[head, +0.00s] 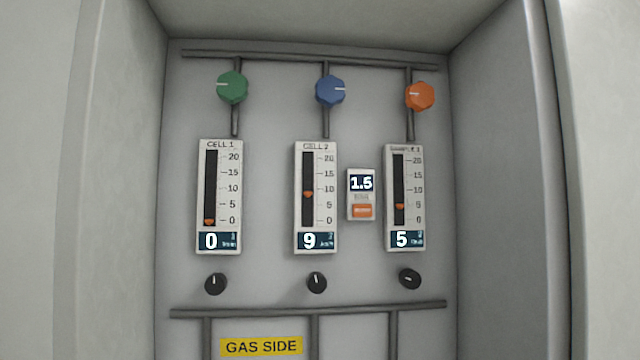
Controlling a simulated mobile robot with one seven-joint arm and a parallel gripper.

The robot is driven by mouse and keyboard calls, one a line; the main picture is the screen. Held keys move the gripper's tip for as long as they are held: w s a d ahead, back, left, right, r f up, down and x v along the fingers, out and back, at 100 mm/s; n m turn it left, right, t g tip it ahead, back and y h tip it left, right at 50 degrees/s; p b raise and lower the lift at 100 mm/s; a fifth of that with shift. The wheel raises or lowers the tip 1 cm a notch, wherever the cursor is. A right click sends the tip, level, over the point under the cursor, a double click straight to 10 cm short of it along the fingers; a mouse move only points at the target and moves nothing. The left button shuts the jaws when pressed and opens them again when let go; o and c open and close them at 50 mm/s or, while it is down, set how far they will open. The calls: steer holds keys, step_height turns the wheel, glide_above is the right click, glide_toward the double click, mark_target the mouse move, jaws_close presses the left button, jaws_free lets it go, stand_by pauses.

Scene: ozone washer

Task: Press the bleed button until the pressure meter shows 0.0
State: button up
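The pressure meter (361,184) is a small white unit with a dark display that reads 1.5. It is mounted on the back wall of the recess, between the middle and right flow gauges. The bleed button (362,211) is the orange rectangle low on the same unit; its small lettering is too blurred to read. Nothing covers or touches it. My gripper is not in view.
Three gauges stand in a row: the left (219,242) reads 0, the middle (316,242) 9, the right (404,240) 5. Green (232,88), blue (330,90) and orange (419,96) knobs sit above, black knobs below. Side walls enclose the recess.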

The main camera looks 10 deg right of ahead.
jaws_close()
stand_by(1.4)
